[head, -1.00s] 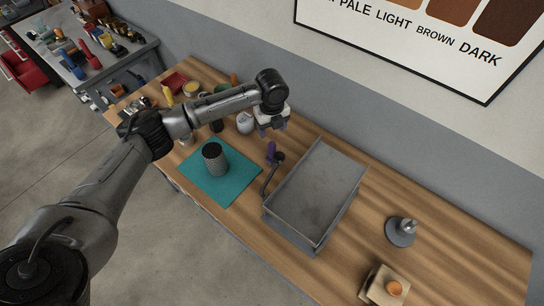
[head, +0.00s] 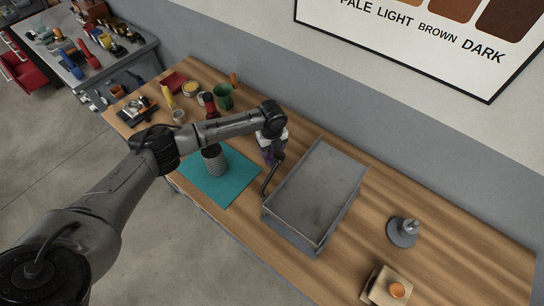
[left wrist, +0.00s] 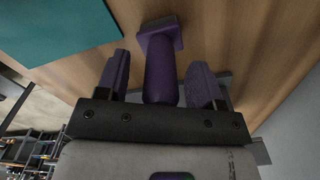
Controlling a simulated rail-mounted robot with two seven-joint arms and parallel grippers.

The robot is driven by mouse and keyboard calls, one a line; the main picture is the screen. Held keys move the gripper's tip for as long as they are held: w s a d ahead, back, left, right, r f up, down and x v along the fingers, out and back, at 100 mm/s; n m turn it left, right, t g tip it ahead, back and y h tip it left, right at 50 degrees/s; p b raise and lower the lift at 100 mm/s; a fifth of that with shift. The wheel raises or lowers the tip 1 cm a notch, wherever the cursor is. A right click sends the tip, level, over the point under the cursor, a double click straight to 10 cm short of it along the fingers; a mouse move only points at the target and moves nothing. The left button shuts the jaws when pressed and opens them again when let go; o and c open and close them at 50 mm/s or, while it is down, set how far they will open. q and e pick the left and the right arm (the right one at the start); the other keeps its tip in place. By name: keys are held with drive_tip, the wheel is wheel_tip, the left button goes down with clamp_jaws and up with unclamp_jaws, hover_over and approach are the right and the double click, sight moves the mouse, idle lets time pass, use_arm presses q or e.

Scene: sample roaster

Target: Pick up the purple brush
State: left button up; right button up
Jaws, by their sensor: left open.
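The purple brush (left wrist: 162,70) shows in the left wrist view, with a round handle and a squarish end piece. My left gripper (left wrist: 160,75) is open, with one finger on either side of the brush handle. Gaps show between the handle and both fingers. My right gripper is not in view.
A dark ribbed cup (head: 214,164) stands on a teal mat (head: 226,190) to the left. Several small items, including a green mug (head: 223,97), stand at the back left.

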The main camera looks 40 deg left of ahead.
use_arm(q)
drive_tip(key=shift+f, duration=0.3)
drive_tip(key=c, duration=1.1)
drive_tip(key=shift+r, duration=0.1)
